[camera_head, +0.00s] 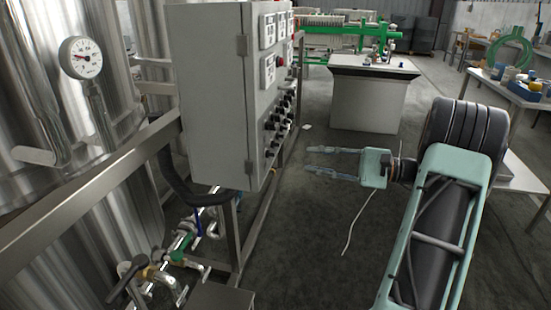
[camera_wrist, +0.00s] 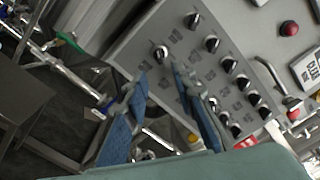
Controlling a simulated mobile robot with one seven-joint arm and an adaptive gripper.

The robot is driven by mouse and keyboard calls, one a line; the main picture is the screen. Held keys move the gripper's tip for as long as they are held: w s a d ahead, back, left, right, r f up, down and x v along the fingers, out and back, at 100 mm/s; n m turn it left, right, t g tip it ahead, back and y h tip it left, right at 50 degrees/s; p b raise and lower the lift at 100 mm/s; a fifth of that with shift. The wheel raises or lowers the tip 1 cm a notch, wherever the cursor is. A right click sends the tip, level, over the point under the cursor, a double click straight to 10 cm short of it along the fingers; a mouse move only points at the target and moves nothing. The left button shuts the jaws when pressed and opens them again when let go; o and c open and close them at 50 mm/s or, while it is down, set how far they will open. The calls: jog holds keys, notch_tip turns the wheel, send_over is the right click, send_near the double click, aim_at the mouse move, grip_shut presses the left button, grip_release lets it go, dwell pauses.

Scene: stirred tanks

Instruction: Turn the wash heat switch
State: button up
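The grey control cabinet (camera_head: 215,95) stands left of centre in the head view. Its narrow face carries several black rotary switches (camera_head: 277,126). The wrist view shows the rotary switches (camera_wrist: 212,43) in rows on a grey panel (camera_wrist: 180,35). Their labels are too small to read, so I cannot tell which is the wash heat switch. My gripper (camera_head: 309,159) is open and empty, apart from the panel and to its right in the head view. In the wrist view, the fingertips (camera_wrist: 160,70) point toward the panel, with one end switch (camera_wrist: 161,53) just beyond the gap between them.
A red button (camera_wrist: 289,28) and gauge displays (camera_head: 268,30) sit above the switches. Pipes and valves (camera_head: 180,245) lie below the cabinet, beside a metal frame rail (camera_head: 90,195).

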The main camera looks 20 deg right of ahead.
aim_at(271, 154)
jog(key=b+x, duration=0.2)
jog(key=x, duration=0.8)
jog(key=shift+a, duration=0.1)
jog(key=shift+c, duration=0.6)
grip_shut()
